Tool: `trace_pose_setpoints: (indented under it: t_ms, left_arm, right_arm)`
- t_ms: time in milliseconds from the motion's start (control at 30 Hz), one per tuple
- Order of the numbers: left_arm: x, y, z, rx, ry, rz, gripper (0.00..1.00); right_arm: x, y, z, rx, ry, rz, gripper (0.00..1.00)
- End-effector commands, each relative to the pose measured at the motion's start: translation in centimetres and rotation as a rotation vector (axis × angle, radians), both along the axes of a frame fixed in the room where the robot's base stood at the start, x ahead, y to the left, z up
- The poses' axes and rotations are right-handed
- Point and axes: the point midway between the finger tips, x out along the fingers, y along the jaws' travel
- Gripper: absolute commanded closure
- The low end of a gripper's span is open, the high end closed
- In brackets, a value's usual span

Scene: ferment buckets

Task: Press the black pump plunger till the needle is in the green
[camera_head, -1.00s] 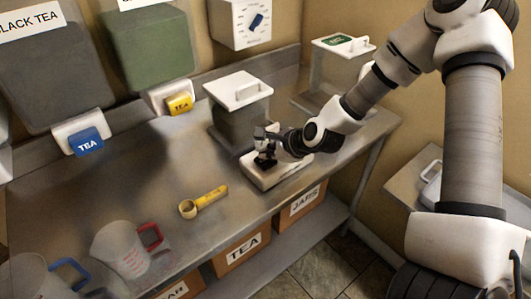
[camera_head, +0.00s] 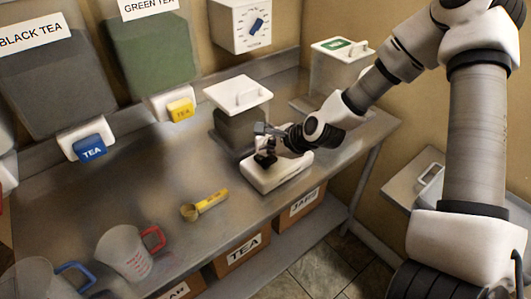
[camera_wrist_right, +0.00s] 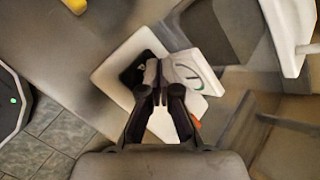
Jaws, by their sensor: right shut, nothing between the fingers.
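The pump (camera_head: 290,175) is a low white unit on the steel bench, in front of a white-lidded container. It also shows in the right wrist view (camera_wrist_right: 118,58). Its black plunger (camera_wrist_right: 138,70) is beside my fingertips there; I cannot tell whether they touch it. A white gauge face (camera_wrist_right: 189,74) with a green arc is to the plunger's right; its needle is too small to read. My right gripper (camera_head: 265,146) is shut and empty, over the pump, its fingertips (camera_wrist_right: 160,88) together. It hides part of the pump. My left gripper is not in view.
A white-lidded container (camera_head: 240,118) stands close behind the pump. A yellow scoop (camera_head: 205,204) and a red-handled jug (camera_head: 127,252) are on the bench to the left. Tea dispensers (camera_head: 150,55) line the wall. Bench between scoop and dispensers is clear.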

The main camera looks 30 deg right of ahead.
Motion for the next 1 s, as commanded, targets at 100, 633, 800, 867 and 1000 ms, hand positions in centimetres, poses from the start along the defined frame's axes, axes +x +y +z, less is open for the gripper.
trace_pose_setpoints:
  t_ms: [100,633,800,867,1000]
  left_arm:
    - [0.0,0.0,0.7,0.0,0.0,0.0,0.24]
    - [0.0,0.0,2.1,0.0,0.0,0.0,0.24]
    - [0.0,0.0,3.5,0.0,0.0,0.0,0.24]
    - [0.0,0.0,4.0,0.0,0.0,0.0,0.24]
    - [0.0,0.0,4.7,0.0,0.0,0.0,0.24]
  right_arm:
    - [0.0,0.0,0.8,0.001,0.0,-0.001,1.0]
    - [0.1,0.0,2.6,0.0,-0.002,0.001,1.0]
    - [0.1,0.0,4.4,0.0,-0.002,-0.001,1.0]
    - [0.1,0.0,5.0,0.0,-0.002,-0.001,1.0]
    - [0.0,0.0,6.0,0.0,-0.002,0.001,1.0]
